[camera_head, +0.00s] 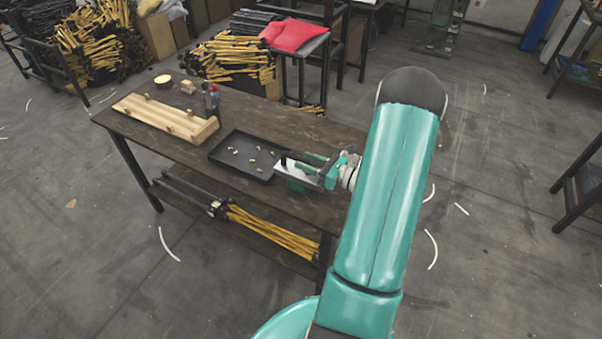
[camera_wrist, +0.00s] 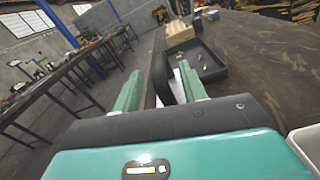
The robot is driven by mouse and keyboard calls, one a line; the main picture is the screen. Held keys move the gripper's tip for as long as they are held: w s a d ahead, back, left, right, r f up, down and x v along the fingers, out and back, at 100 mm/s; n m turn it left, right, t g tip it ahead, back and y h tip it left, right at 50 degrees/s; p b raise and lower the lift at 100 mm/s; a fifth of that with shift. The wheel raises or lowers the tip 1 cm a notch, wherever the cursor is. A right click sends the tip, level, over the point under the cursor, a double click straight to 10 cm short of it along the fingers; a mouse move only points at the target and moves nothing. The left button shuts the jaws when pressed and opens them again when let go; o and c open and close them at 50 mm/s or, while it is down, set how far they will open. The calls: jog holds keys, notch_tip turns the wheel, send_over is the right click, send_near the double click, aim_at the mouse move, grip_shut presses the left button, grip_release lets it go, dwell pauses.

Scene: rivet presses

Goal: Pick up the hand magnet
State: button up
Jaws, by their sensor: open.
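What looks like the hand magnet, a pale flat piece (camera_head: 285,168) with a dark handle, is at the right end of the black tray in the head view, partly hidden by my gripper (camera_head: 308,166). My gripper is open, with a finger on each side of the handle. I cannot tell whether either finger touches it.
A black tray (camera_head: 216,155) with several small brass pieces lies on the dark wooden table (camera_head: 160,150). A wooden board (camera_head: 165,118), a small bottle (camera_head: 211,98) and a yellow-topped round tin (camera_head: 162,79) stand farther left. A white-edged bin (camera_wrist: 306,145) is at the wrist view's lower right.

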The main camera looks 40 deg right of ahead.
jog(key=shift+c, duration=0.4)
grip_shut()
dwell(0.9)
